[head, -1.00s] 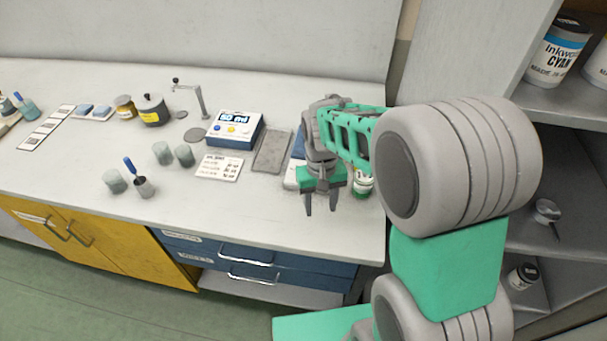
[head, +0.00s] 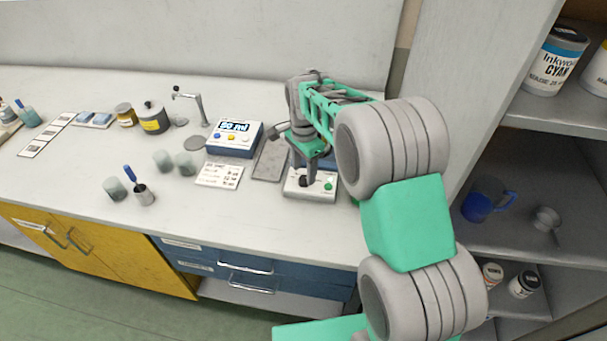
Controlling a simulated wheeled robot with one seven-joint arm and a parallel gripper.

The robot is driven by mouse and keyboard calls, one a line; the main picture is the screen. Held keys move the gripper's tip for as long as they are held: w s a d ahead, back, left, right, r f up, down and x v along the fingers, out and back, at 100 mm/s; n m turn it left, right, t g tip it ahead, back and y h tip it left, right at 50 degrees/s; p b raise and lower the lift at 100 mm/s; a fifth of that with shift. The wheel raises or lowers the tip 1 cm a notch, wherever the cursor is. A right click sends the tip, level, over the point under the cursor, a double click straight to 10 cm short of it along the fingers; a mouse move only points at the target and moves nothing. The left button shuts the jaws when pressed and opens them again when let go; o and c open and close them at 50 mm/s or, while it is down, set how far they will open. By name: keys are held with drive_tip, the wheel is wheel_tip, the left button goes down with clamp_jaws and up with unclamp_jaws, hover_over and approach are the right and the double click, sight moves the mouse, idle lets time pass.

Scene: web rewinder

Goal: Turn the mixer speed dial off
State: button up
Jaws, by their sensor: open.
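The mixer (head: 296,191) is a small unit with a white front panel and a blue part behind, at the right end of the counter. A dark round shape on its panel looks like the speed dial (head: 304,182); a green button (head: 328,187) sits to its right. My gripper (head: 304,174) is open, pointing down just above the dial, with nothing seen in it. I cannot tell whether its fingers touch the dial or stand either side of it. My arm and gripper hide the back of the mixer, and the dial's pointer cannot be read.
A blue and white scale (head: 234,148) with a lit display stands left of the mixer, with a grey tray (head: 270,165) between. A printed card (head: 219,174) lies in front of the scale. The shelf unit (head: 530,112) stands close on the right. The counter front is clear.

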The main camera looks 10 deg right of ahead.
sight(304, 181)
drive_tip(key=shift+f, duration=1.45)
drive_tip(key=shift+c, duration=0.4)
clamp_jaws()
